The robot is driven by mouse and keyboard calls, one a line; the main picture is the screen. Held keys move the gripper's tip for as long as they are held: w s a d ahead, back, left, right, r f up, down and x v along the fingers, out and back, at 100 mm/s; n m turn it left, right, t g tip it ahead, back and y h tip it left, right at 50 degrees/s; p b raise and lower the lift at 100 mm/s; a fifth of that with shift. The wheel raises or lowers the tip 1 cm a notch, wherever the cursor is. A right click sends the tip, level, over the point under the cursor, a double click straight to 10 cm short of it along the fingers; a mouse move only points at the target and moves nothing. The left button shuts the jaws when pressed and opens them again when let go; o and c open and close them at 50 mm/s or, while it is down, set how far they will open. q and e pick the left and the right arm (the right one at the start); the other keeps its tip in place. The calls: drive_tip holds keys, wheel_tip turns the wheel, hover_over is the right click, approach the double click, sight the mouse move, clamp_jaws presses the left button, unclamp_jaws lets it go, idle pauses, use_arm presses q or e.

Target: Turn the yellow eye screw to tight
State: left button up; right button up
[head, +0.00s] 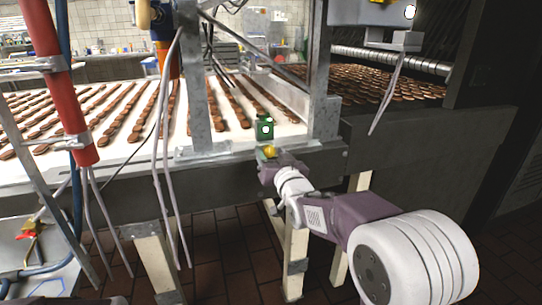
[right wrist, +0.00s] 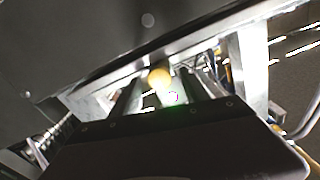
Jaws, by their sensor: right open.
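The yellow eye screw (head: 269,151) shows as a small yellow knob at the front edge of the conveyor, just below a small green box (head: 265,129). My right gripper (head: 269,163) reaches up to it from the front right in the head view. In the right wrist view the round yellow end (right wrist: 159,77) lies between the two dark fingers of my right gripper (right wrist: 163,86). The jaws are open, with a gap on each side of the yellow end. The screw's eye shape cannot be made out. My left gripper is not seen.
The conveyor (head: 232,145) carries rows of brown biscuits behind the screw. A metal post (head: 325,90) rises right of the green box. A red pipe (head: 63,80) and hanging cables stand at the left. A dark machine side (head: 430,160) fills the right.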

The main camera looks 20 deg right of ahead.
clamp_jaws()
idle(0.3)
drive_tip(key=m+b, duration=0.1)
drive_tip(key=m, duration=0.7)
drive_tip(key=shift+f+b, duration=0.1)
drive_tip(key=shift+b, duration=0.2)
drive_tip(key=m, duration=0.5)
drive_tip(key=shift+d, duration=0.1)
drive_tip(key=m, duration=0.4)
drive_tip(key=shift+m, duration=0.3)
drive_tip(key=shift+f, duration=0.1)
